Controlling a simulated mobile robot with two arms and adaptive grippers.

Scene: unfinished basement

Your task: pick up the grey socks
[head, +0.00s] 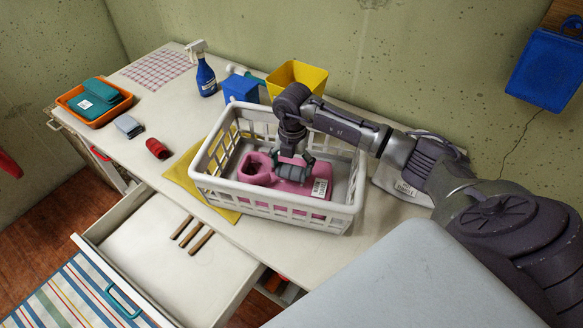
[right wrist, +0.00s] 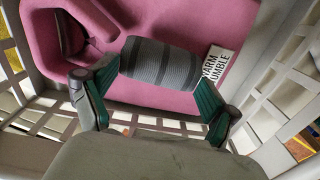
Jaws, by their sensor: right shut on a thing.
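The grey socks (head: 293,173) are a rolled, striped bundle inside the white laundry basket (head: 345,209), over a pink item with a white label (head: 257,172). My right gripper (head: 296,164) reaches down into the basket and is shut on the socks. In the right wrist view the socks (right wrist: 160,64) lie between the two green-padded fingers of the gripper (right wrist: 152,92), with the pink item (right wrist: 125,14) behind them. I cannot tell whether the socks still touch the pink item. My left gripper is not in view.
The basket walls surround my right gripper. A yellow cloth (head: 184,174) lies partly under the basket. A red roll (head: 157,148), a grey folded cloth (head: 128,126), an orange tray (head: 71,107), a spray bottle (head: 205,77) and a yellow bin (head: 307,76) stand around. An open drawer (head: 165,262) juts out in front.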

